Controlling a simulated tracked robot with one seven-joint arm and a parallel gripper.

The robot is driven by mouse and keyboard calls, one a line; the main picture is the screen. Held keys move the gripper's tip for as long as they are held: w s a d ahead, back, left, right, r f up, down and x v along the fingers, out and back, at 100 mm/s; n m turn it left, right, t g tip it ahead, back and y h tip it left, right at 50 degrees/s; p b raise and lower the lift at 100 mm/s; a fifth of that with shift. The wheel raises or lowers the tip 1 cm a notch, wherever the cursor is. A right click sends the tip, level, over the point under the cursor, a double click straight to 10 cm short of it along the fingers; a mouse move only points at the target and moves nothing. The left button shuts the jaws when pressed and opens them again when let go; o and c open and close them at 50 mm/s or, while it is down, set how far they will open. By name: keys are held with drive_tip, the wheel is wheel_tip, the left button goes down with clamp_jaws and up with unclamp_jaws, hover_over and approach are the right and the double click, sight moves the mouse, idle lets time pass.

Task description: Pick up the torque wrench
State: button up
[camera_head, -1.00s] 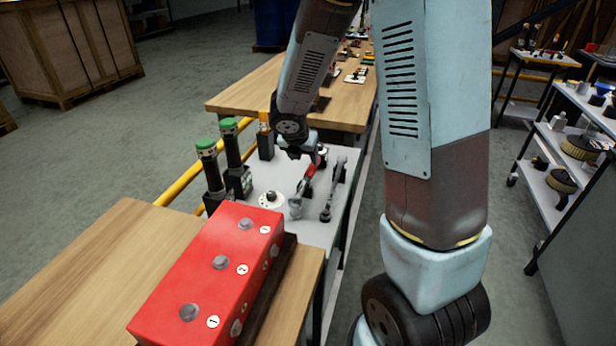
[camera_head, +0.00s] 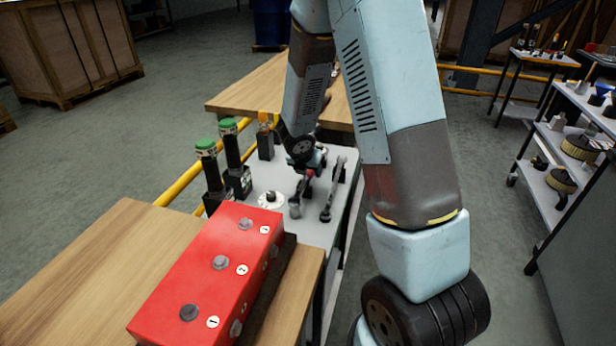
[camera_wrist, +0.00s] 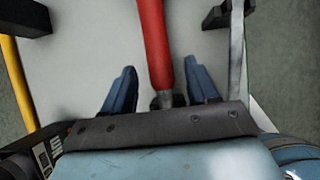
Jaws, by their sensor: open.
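A tool with a red handle and a grey metal head, seemingly the torque wrench (camera_head: 296,203), lies on the light grey bench top. My gripper (camera_head: 306,170) is low over its handle end and hides part of it in the head view. In the wrist view, the red handle (camera_wrist: 154,45) runs between the two blue fingers of my open gripper (camera_wrist: 162,82), with gaps on both sides. I cannot tell how far the fingertips are above the bench.
A grey metal tool (camera_head: 333,190) lies close to the right, near the right finger in the wrist view (camera_wrist: 237,50). Green-topped black cylinders (camera_head: 233,155) stand left. A red box (camera_head: 215,265) sits in front on a wooden top. A round white part (camera_head: 271,200) is nearby.

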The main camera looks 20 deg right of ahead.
sight(310, 174)
drive_tip(key=shift+x, duration=1.95)
drive_tip(key=shift+r, duration=0.1)
clamp_jaws()
drive_tip(key=shift+w, duration=0.1)
